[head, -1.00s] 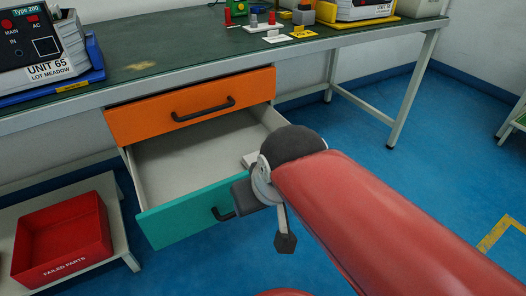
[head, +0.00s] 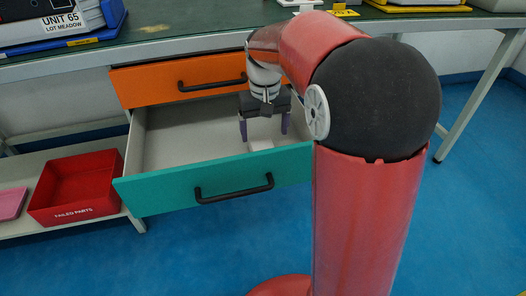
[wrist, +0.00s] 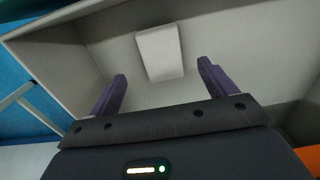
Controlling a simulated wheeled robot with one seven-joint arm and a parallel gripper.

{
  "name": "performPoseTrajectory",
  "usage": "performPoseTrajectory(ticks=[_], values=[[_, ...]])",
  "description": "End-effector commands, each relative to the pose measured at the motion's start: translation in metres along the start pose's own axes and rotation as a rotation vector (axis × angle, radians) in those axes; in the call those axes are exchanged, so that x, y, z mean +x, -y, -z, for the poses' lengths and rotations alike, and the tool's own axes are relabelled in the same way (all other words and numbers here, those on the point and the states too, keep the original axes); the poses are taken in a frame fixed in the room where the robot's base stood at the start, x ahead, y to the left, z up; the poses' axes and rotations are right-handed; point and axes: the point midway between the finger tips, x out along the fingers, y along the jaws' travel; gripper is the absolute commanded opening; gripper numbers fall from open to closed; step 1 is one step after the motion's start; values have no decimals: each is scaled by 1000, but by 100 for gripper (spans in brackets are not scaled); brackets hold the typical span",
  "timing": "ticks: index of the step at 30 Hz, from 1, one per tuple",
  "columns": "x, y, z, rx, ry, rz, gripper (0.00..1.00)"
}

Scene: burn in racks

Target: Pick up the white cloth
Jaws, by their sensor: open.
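The white cloth (wrist: 160,53) is a small flat folded rectangle on the floor of the open drawer. In the head view the cloth (head: 261,144) shows only in part, behind the teal drawer front (head: 160,190) and below my gripper. My gripper (head: 264,135) points down into the drawer. In the wrist view my gripper (wrist: 161,72) is open and empty, with its two purple fingers apart. The cloth lies ahead of the fingertips, between their lines, and appears apart from them.
An orange drawer (head: 150,82) sits shut above the open one, under the green workbench top (head: 180,38). The drawer walls surround my gripper. A red failed parts bin (head: 75,188) stands on a low shelf at left, with a pink item (head: 12,203) beside it.

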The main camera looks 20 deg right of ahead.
Motion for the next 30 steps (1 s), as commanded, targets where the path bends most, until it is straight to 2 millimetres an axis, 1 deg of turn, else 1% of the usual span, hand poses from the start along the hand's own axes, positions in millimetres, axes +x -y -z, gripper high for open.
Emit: performPoseTrajectory(ticks=[1,5,9,12,15,21,23,30], values=[[7,0,0,0,0,0,84],[23,1,2,-1,1,0,84],[45,3,4,0,1,0,84],[56,2,4,0,1,0,84],[60,2,5,0,-2,0,84],[60,2,5,0,-2,0,84],[60,2,5,0,-2,0,77],[60,2,4,0,-2,0,46]])
